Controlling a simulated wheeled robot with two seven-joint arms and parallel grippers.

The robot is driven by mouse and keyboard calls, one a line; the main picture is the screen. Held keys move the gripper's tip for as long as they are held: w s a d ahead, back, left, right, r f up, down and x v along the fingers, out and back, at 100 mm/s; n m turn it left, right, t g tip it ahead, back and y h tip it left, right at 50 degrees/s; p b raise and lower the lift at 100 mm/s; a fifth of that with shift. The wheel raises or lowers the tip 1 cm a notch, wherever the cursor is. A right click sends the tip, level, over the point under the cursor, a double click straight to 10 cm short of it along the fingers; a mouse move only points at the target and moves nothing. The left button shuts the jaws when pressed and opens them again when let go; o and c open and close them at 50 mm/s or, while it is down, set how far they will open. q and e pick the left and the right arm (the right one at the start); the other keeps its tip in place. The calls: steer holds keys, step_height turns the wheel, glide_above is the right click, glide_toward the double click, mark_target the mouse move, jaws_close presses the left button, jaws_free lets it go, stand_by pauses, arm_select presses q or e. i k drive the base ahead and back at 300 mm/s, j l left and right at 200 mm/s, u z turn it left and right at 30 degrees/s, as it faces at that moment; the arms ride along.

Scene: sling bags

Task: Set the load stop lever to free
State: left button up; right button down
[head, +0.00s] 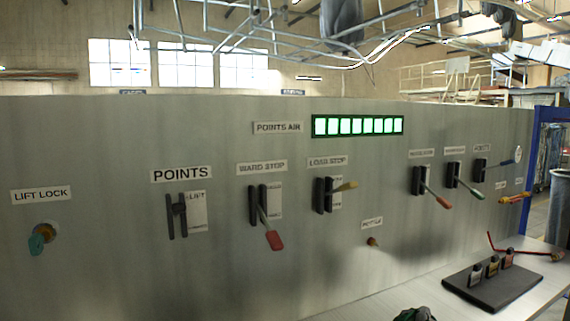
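The load stop lever (345,186) is on the grey upright panel, right of centre, under a "LOAD STOP" label (327,161). It has a yellow handle that points right and slightly up from a dark slotted bracket (321,195). A white card (336,198) sits behind it; its position markings are too small to read.
The ward stop lever (272,237), with a red handle pointing down, is just left. More levers (436,196) stand to the right. A small knob (372,242) sits below. A bench (390,297) at lower right bears a dark tray (492,293) with several small items.

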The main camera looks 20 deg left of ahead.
mark_target(352, 184)
steer(key=i+l+u, duration=0.55)
steer(key=l+u, duration=0.15)
steer(key=l, duration=0.15)
steer(key=i+l+u, duration=0.1)
steer(key=l+u, duration=0.15)
steer(key=l, duration=0.1)
